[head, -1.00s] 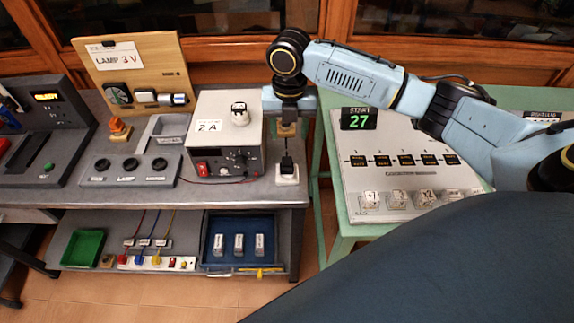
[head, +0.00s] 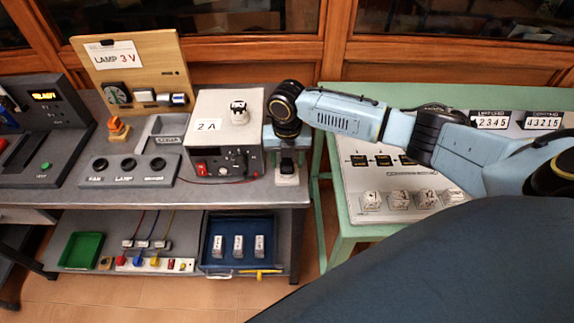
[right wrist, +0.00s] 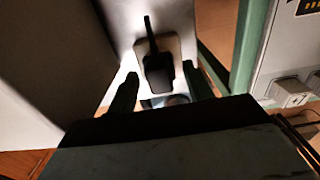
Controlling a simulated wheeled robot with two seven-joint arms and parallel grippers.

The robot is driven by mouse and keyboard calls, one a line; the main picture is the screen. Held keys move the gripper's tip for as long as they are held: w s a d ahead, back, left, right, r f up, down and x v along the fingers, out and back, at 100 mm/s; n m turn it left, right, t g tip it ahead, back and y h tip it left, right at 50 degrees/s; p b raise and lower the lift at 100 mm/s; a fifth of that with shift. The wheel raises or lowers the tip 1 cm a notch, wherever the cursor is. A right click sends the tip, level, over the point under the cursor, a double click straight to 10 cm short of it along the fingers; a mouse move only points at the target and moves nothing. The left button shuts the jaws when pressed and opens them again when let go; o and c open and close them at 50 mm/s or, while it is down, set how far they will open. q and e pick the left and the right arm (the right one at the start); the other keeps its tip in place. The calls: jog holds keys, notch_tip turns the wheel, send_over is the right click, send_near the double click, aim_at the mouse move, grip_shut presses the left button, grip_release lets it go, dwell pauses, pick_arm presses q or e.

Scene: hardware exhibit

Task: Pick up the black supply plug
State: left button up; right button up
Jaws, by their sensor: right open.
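The black supply plug (head: 287,166) stands on a small white block (head: 287,181) at the right end of the grey bench, beside the power supply. In the right wrist view the plug (right wrist: 158,69) stands on its pale base, with its thin top pointing up the picture. My right gripper (head: 287,151) is over the plug in the head view. In the right wrist view its open fingers (right wrist: 161,88) are on either side of the plug, with gaps on both sides. Nothing is held. My left gripper is not in view.
The power supply (head: 222,135) with a 2 A label stands just left of the plug. A green table (head: 340,229) with a white board (head: 372,181) and several cubes is at the right, across a narrow gap. A lower shelf holds a blue tray (head: 239,266) and a green tray (head: 81,250).

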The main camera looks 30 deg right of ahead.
aim_at(287, 160)
jog(key=c, duration=0.9)
jog(key=shift+r, duration=0.15)
notch_tip(287, 160, up, 10)
jog(key=shift+f+p, duration=0.1)
jog(key=shift+p, duration=0.45)
